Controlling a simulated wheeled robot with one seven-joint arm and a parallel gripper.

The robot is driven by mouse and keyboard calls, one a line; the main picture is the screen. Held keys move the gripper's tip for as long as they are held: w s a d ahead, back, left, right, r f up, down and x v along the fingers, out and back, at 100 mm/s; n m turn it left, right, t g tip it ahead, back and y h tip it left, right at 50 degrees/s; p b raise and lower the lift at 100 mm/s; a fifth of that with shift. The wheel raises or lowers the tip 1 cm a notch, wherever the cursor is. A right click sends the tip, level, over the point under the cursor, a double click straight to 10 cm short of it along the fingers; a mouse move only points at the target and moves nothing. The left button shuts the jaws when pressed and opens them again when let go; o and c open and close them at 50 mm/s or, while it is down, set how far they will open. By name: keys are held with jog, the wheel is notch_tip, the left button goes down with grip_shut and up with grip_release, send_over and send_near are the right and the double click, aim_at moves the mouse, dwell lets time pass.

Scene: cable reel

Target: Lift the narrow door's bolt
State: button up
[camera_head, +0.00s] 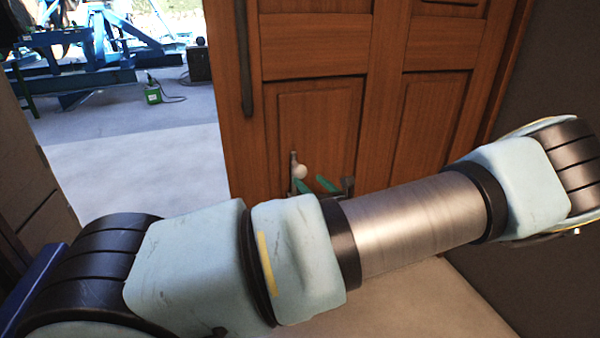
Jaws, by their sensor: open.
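The brown wooden door (318,120) stands beyond my arm, with raised panels. The bolt (300,171) shows low on its panel as a pale round knob beside a short upright metal piece. The bolt's lower part is hidden behind my arm. My gripper (315,184) shows only as two green finger pads with dark parts, just above my arm's edge. The pads are apart, so it is open, and nothing shows between them. The left pad is right by the knob, just below it; I cannot tell whether they touch. The rest of the gripper is hidden.
A long dark handle (245,60) runs up the door's left side. Left of the door is an opening onto grey floor (130,150), with blue machinery (85,40) and a green canister (153,93) farther off. A dark wall (545,85) stands close on the right.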

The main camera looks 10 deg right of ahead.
aim_at(303, 175)
jog(key=shift+x, duration=3.2)
grip_shut()
jog(key=shift+p, duration=0.3)
